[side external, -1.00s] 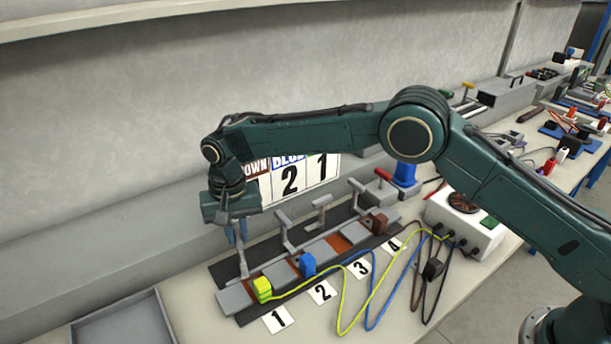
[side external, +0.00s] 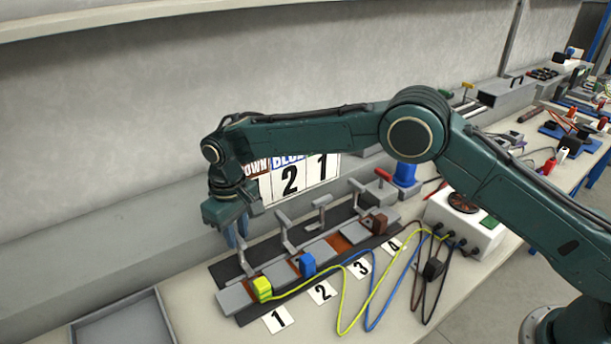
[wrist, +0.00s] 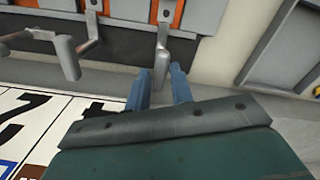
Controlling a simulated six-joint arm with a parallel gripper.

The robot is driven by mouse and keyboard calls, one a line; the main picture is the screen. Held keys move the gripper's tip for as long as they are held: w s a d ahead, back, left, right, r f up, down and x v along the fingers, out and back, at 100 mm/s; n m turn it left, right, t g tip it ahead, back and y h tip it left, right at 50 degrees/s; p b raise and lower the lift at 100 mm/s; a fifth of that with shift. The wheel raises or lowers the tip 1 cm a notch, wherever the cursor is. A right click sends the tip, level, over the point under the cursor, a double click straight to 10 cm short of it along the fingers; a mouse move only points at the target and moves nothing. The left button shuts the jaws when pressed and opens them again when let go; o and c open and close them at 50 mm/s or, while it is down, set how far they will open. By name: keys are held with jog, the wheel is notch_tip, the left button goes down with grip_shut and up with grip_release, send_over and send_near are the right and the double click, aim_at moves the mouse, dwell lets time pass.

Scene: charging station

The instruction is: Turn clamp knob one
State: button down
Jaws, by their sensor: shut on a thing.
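Clamp knob one is the grey lever (side external: 243,262) at the near left end of the clamp row, behind slot 1. In the wrist view the grey knob (wrist: 161,60) runs down between my two blue fingertips. My gripper (side external: 236,236) points down at this knob and is shut on it, and it also shows in the wrist view (wrist: 160,86). The knob's gripped end is partly hidden by the fingers. A yellow plug (side external: 262,289) sits in slot 1, beside the number 1 card (side external: 279,319).
A blue plug (side external: 307,264) sits at slot 2 and a brown plug (side external: 380,223) at slot 4. The other clamp levers (side external: 286,230) stand close to the right. A grey tray (side external: 125,320) lies at the front left. The wall is close behind.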

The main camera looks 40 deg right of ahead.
dwell(0.4)
jog(key=c, duration=1.2)
grip_release()
jog(key=shift+c, duration=0.2)
jog(key=shift+r, duration=0.1)
notch_tip(320, 180, up, 14)
jog(key=shift+f, duration=0.2)
